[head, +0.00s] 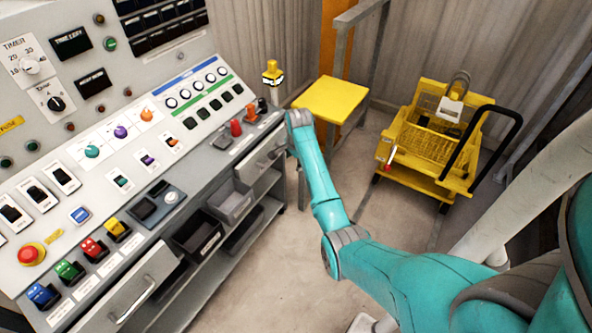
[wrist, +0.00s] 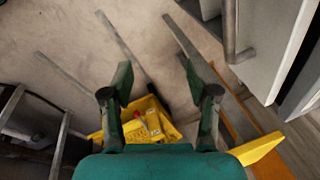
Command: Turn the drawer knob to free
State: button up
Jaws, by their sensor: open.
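My gripper (wrist: 156,80) is open and empty in the wrist view, with its two dark green fingers spread above the floor. In the head view my arm reaches to the right end of the grey console, and the gripper itself cannot be made out. A grey drawer (head: 262,152) with a bar handle sits there under the console top, beside my wrist. A handle (wrist: 231,35) also shows at upper right in the wrist view, apart from the fingers. I cannot tell which knob is the drawer's.
A yellow stool (head: 330,99) stands just right of the console. A yellow cart (head: 430,140) with a basket stands further right; its basket also shows in the wrist view (wrist: 140,122). Open bins (head: 231,203) sit below the drawer. The floor (head: 305,250) before the console is clear.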

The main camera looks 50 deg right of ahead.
jog(key=shift+s+a+f+n, duration=0.15)
jog(key=shift+s+a+f, duration=0.1)
jog(key=shift+a+f, duration=0.3)
jog(key=shift+s+a+f+n, duration=0.15)
jog(key=shift+s+a+f, duration=0.05)
jog(key=shift+a+f, duration=0.3)
jog(key=s+a+f+n+t+h, duration=0.1)
jog(key=s+a+f+n+t, duration=0.35)
jog(key=a+f, duration=0.8)
jog(key=s+a+n+t, duration=0.2)
jog(key=s+a+n, duration=0.3)
jog(key=s+a, duration=0.95)
jog(key=s+a+r+n+t, duration=0.1)
jog(key=s+a+r+n, duration=0.2)
jog(key=s+a+r, duration=0.3)
jog(key=s+a+r+n+t, duration=0.25)
jog(key=s+r, duration=0.25)
jog(key=s, duration=0.4)
jog(key=s+a+r+n+t+y, duration=0.1)
jog(key=s+r, duration=0.3)
jog(key=r, duration=0.4)
jog(key=s+a+r+n+t+y, duration=0.1)
jog(key=s+a+r+n, duration=0.2)
jog(key=r, duration=0.6)
jog(key=shift+s+a+r+n+t+y, duration=0.25)
jog(key=shift+s+n, duration=0.45)
jog(key=shift+s, duration=0.55)
